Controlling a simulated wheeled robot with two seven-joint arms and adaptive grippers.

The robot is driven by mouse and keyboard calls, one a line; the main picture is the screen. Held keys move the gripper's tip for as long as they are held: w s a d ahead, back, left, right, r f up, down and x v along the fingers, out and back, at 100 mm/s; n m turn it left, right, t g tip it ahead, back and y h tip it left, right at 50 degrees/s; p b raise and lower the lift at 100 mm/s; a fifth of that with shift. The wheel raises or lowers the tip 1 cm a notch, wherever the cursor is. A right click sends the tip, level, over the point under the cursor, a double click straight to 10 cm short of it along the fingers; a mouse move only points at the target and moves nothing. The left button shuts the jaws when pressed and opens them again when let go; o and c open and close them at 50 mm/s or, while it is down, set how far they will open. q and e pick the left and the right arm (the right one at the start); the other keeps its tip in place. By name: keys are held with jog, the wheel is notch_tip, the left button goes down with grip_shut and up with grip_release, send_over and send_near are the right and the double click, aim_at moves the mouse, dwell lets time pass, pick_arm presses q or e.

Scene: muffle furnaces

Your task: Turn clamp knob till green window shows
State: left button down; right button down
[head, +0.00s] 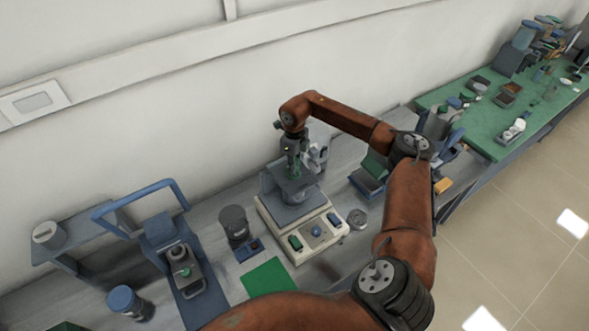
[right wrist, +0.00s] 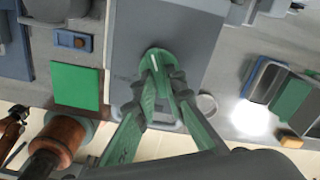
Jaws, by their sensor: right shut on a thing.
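The clamp knob (right wrist: 154,56) is a round green piece on top of a grey block in the right wrist view. My right gripper (right wrist: 165,76) has its green fingers shut on the knob, which they partly cover. In the head view my right gripper (head: 294,170) points down onto the grey top of a cream-coloured machine (head: 265,222). The knob is hidden there behind the gripper. I cannot make out a green window in either view. My left gripper is not clearly seen.
A green mat (head: 267,278) lies at the machine's front left. A dark cup (head: 234,222) and a blue-framed device (head: 190,300) stand to the left. A small round metal dish (head: 357,219) and a blue bin (head: 368,186) are on the right.

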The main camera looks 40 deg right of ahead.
jog(key=m, duration=0.3)
jog(key=shift+m, duration=0.4)
jog(key=m, duration=0.3)
jog(key=shift+a+m+b, duration=0.15)
jog(key=shift+m+b, duration=0.15)
jog(key=shift+b, duration=0.05)
jog(key=m, duration=0.6)
jog(key=shift+w+a, duration=0.1)
jog(key=m, duration=0.5)
jog(key=shift+w+m, duration=0.1)
jog(key=shift+m, duration=0.3)
jog(key=m, duration=0.5)
jog(key=shift+w+m+p, duration=0.1)
jog(key=shift+m+p, duration=0.2)
jog(key=c, duration=2)
grip_release()
jog(key=shift+r, duration=0.15)
